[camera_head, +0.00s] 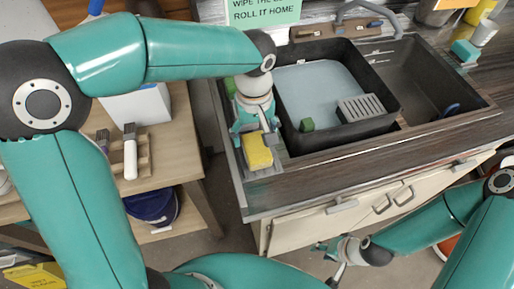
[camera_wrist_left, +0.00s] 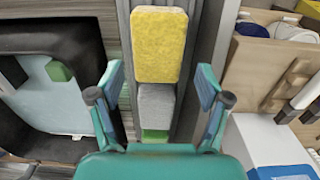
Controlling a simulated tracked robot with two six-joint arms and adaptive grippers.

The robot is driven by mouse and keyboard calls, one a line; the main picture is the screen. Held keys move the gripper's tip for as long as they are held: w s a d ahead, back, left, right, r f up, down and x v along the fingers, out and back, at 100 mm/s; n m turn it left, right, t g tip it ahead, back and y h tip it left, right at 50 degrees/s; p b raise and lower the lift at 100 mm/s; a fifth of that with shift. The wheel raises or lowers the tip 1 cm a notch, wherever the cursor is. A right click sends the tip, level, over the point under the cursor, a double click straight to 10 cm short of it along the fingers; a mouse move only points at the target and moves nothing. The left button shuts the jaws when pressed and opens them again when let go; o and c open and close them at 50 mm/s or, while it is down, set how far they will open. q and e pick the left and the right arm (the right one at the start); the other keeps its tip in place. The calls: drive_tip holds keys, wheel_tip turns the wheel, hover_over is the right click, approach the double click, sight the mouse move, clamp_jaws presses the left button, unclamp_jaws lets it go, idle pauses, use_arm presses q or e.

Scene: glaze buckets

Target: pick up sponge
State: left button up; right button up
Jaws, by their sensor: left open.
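A yellow sponge (camera_head: 257,151) lies in a narrow tray at the left end of the sink counter. In the left wrist view the sponge (camera_wrist_left: 158,45) is ahead of the fingertips, with a grey block (camera_wrist_left: 155,104) and a green piece (camera_wrist_left: 155,135) behind it in line. My left gripper (camera_head: 254,126) is above the tray, just behind the sponge. In the wrist view my left gripper (camera_wrist_left: 157,88) is open, its fingers spread either side of the row, with nothing held. My right gripper (camera_head: 329,254) is low in front of the cabinet, too small to read its jaws.
A black basin (camera_head: 390,100) with pale water, a green cube (camera_head: 307,124) and a grey slotted block (camera_head: 361,107) sits right of the tray. A wooden side table (camera_head: 180,150) with brushes (camera_head: 130,150) and a white box stands left. A tap (camera_head: 365,8) rises behind.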

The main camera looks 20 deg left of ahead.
sight(256, 146)
use_arm(q)
drive_tip(key=shift+d+f+p, duration=0.2)
drive_tip(key=shift+f+p, duration=0.4)
drive_tip(key=shift+f, duration=2.05)
drive_tip(key=c, duration=0.6)
